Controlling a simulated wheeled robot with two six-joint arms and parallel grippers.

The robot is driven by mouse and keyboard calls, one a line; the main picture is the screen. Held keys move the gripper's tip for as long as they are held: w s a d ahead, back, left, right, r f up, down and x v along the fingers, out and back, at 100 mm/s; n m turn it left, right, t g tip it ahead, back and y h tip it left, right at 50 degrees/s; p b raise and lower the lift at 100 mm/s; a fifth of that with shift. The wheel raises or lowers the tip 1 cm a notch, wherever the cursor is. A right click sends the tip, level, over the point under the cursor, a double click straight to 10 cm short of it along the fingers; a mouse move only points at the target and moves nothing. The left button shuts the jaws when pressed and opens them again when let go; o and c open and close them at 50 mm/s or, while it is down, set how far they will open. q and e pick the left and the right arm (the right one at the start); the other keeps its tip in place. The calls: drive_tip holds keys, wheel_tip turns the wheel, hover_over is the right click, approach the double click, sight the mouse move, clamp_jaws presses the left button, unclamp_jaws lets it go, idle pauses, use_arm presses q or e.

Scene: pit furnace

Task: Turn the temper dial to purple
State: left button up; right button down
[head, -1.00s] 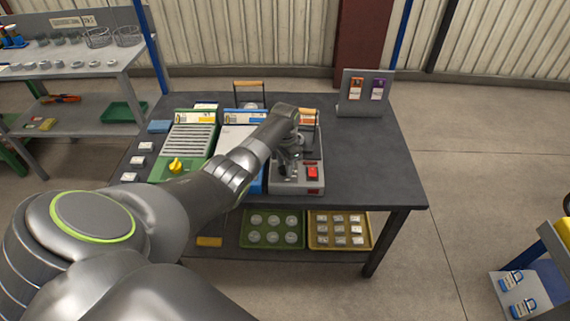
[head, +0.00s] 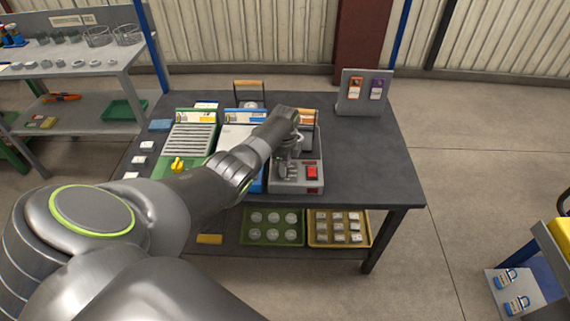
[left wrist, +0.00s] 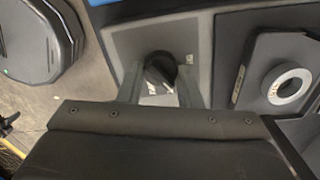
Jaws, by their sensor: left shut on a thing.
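The grey unit (head: 298,186) with a red switch (head: 312,172) stands at the right of the row on the dark table. My left gripper (head: 288,170) reaches down onto its front panel, left of the red switch. In the left wrist view a black dial (left wrist: 160,70) on a grey panel sits between the fingers of my left gripper (left wrist: 160,84), which is shut on it. The dial is partly hidden, and I cannot read its setting or any purple mark. My right gripper is not in view.
A green unit with a yellow knob (head: 178,164) and a blue-edged unit (head: 233,135) stand to the left. A stand (head: 364,92) with an orange and a purple tag is at the back right. The right side of the dark table (head: 375,160) is clear.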

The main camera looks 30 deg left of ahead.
use_arm(q)
drive_tip(key=m, duration=0.6)
drive_tip(key=shift+m, duration=0.3)
drive_tip(key=m, duration=0.5)
drive_tip(key=shift+s, duration=0.15)
drive_tip(key=shift+m, duration=0.3)
drive_tip(key=o, duration=1)
drive_tip(key=shift+c, duration=0.2)
wheel_tip(320, 180, up, 17)
drive_tip(key=shift+r, duration=0.2)
